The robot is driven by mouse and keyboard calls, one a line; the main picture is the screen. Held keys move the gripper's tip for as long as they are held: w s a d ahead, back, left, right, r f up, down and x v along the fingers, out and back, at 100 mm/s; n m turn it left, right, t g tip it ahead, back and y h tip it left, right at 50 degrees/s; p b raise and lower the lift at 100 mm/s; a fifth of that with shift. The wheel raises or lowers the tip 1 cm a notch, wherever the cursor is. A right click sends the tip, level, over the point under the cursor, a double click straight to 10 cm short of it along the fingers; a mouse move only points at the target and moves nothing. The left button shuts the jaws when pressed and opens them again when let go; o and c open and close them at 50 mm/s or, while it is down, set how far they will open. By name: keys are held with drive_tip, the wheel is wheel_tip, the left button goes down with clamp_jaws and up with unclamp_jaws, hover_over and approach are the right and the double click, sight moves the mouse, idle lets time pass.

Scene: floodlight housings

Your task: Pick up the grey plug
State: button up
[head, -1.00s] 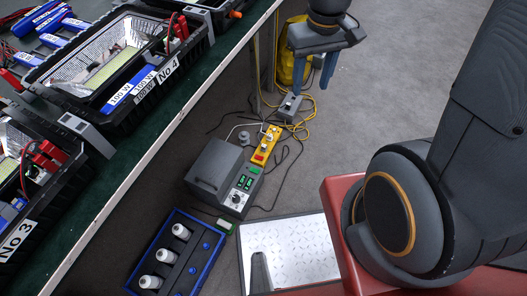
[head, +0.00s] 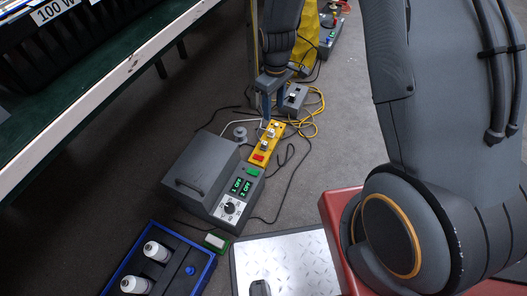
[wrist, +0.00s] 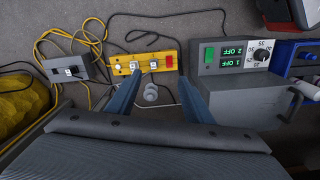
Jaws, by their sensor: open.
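Small pale plug-like pieces sit on the yellow power strip (head: 258,151) on the floor; one is a light grey plug (head: 265,146). I cannot tell for sure which is the grey plug. In the wrist view the yellow strip (wrist: 144,59) lies just beyond the fingertips, with a pale piece (wrist: 153,65) between the finger lines. A round stepped grey piece (head: 240,133) stands on the floor beside the strip; in the wrist view it (wrist: 150,92) shows between the fingers. My gripper (head: 266,114) points down over the strip's far end, its blue fingers (wrist: 160,84) apart and empty.
A grey power unit (head: 208,175) with green displays stands beside the strip. A grey socket box (head: 292,97) and yellow cable lie behind. Thin black cables cross the floor. A blue crate (head: 205,265) with white bottles is near. The green workbench (head: 60,120) edges the left.

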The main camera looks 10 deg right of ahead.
sight(264, 143)
drive_tip(key=w+f+n+b, duration=0.1)
drive_tip(key=f+b, duration=0.1)
drive_tip(key=f, duration=0.4)
drive_tip(key=w+a+f+b, duration=0.1)
drive_tip(key=w+f+b, duration=0.1)
drive_tip(key=f, duration=0.5)
drive_tip(key=w+a+f+n+b, duration=0.1)
drive_tip(key=w+f+b, duration=0.1)
drive_tip(key=f+b, duration=0.2)
drive_tip(key=shift+a+f+n, duration=0.15)
drive_tip(key=shift+f, duration=0.6)
drive_tip(key=shift+a+f+n, duration=0.1)
drive_tip(key=shift+f+n, duration=0.05)
drive_tip(key=shift+f, duration=0.6)
drive_tip(key=shift+s+f+b, duration=0.1)
drive_tip(key=shift+f+b, duration=2.45)
drive_tip(key=shift+f, duration=1.3)
drive_tip(key=shift+r, duration=0.1)
drive_tip(key=shift+c, duration=0.2)
drive_tip(key=c, duration=1.1)
